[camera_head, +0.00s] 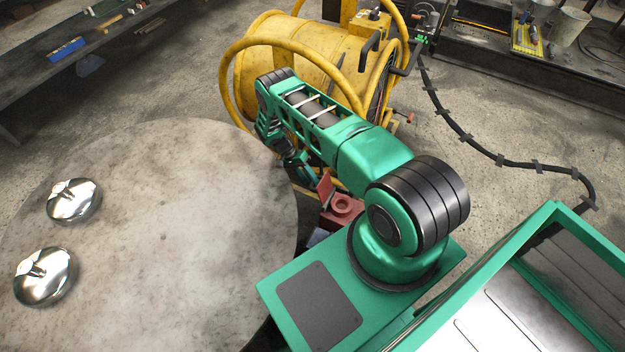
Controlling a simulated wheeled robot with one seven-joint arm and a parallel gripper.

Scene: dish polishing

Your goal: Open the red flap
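A small red flap (325,187) stands tilted up beside a red block with a round ring-shaped opening (343,205). Both are in the head view, between the round table and my green base. My gripper (309,178) points down at the end of my folded green arm, just left of the flap. It is small and dark here, and its fingers are partly hidden. I cannot tell whether it touches the flap or whether it is open.
A round grey table (200,240) fills the left, with two shiny metal dishes (73,201) (45,276) on it. A yellow drum with hoses (300,60) stands behind my arm. A black cable (465,137) crosses the floor at right. Workbenches line the back.

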